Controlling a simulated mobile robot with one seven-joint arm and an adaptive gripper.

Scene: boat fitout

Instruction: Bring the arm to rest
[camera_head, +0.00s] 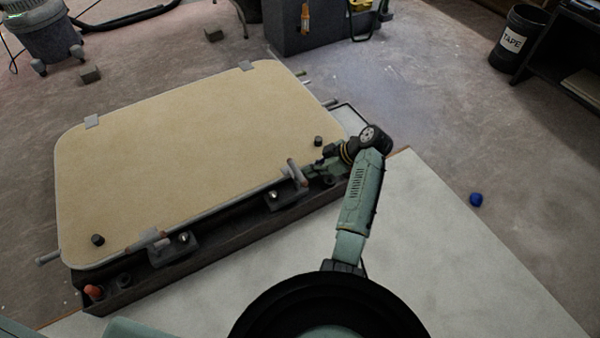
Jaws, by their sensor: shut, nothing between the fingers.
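My arm (362,195) rises from the bottom of the picture over the pale worktop and bends left at its top joint. My gripper (314,173) is shut with nothing between its fingers. It is low beside the right part of the tan panel's near edge, close to a grey upright handle (295,172). I cannot tell whether it touches the handle. The tan panel (190,150) has rounded corners and lies over a dark tray (215,250). A second grey handle (150,241) is at the panel's near left edge.
The pale worktop (450,250) is clear right of my arm. Black knobs (98,240) sit on the panel. A blue object (476,199) lies on the floor; a black TAPE bin (515,42) stands at the back right.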

